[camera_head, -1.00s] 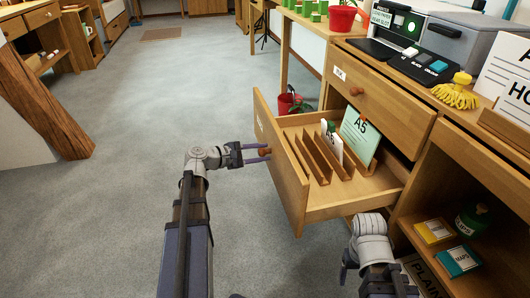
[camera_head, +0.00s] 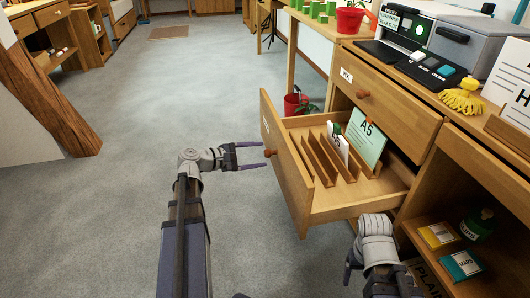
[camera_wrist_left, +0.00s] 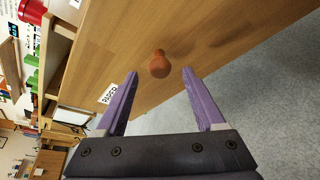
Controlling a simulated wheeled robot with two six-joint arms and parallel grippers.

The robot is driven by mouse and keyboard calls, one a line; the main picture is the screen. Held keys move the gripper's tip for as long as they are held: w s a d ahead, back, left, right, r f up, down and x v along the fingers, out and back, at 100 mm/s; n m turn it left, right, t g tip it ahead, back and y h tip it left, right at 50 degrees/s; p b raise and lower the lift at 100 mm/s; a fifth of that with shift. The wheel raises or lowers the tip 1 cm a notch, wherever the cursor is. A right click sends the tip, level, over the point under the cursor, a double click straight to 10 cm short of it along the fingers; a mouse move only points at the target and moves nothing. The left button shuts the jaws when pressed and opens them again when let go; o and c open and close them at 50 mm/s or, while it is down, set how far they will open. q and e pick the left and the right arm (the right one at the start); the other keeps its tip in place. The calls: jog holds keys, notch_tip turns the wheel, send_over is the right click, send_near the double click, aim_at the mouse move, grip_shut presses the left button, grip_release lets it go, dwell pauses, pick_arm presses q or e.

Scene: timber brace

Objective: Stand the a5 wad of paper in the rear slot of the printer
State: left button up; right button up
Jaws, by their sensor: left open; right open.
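The A5 wad of paper (camera_head: 367,139), pale green and marked A5, stands tilted in the slotted rack of the open drawer (camera_head: 330,213). The grey printer (camera_head: 482,52) stands on the desk top at the upper right; its rear slot cannot be made out. My left gripper (camera_head: 262,155) is open and empty just outside the drawer front, facing its orange knob (camera_head: 270,153). In the left wrist view the knob (camera_wrist_left: 159,65) is ahead of the parted fingertips, apart from them. My right gripper (camera_head: 352,264) is low beside the drawer's near corner, its fingers mostly hidden.
A white A6 card (camera_head: 337,148) shares the rack. A closed drawer (camera_head: 385,100) is above. Small boxes (camera_head: 461,264) sit on the open shelf below. Floor to the left is clear.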

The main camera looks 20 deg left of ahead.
pick_arm(q)
jog(key=v, duration=0.4)
jog(key=shift+p, duration=0.35)
